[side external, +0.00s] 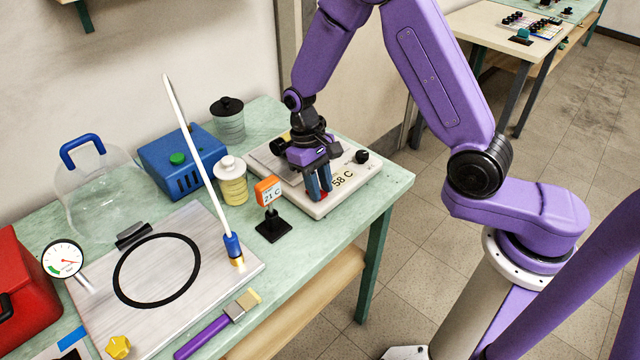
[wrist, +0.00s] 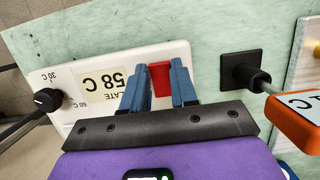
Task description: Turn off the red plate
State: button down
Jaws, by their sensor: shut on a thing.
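The plate (side external: 318,208) is a white flat unit near the table's right end, with a label (side external: 343,178) reading 58 C. It also shows upside down in the wrist view (wrist: 180,52). Its red switch (wrist: 160,78) stands at the front edge between my blue fingers. My gripper (side external: 320,193) points down over the plate's front and is shut on the red switch, which is mostly hidden in the side view. A black knob (side external: 361,156) with 30 C and 60 C marks sits on the plate, clear of my fingers.
An orange 21 C display (side external: 268,190) on a black stand is close to the plate's left. A yellowish jar (side external: 231,180), a blue box (side external: 180,160) and a tall white rod (side external: 195,155) stand farther left. The table's front edge is near the plate.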

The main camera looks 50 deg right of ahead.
jog(key=c, duration=0.9)
grip_release()
jog(key=shift+r, duration=0.1)
jog(key=v, duration=1.7)
jog(key=shift+r, duration=0.1)
jog(key=s+d+n+t, duration=0.1)
jog(key=s+n, duration=0.3)
jog(key=s, duration=0.5)
jog(key=s+d+f+n+t, duration=0.1)
jog(key=s+n, duration=0.3)
jog(key=s, duration=0.6)
jog(key=s+d+n+t, duration=0.1)
jog(key=s+n, duration=0.3)
jog(key=s, duration=0.5)
jog(key=shift+s+d+f+n, duration=0.15)
jog(key=shift+d+f+n, duration=0.2)
jog(key=shift+d, duration=0.5)
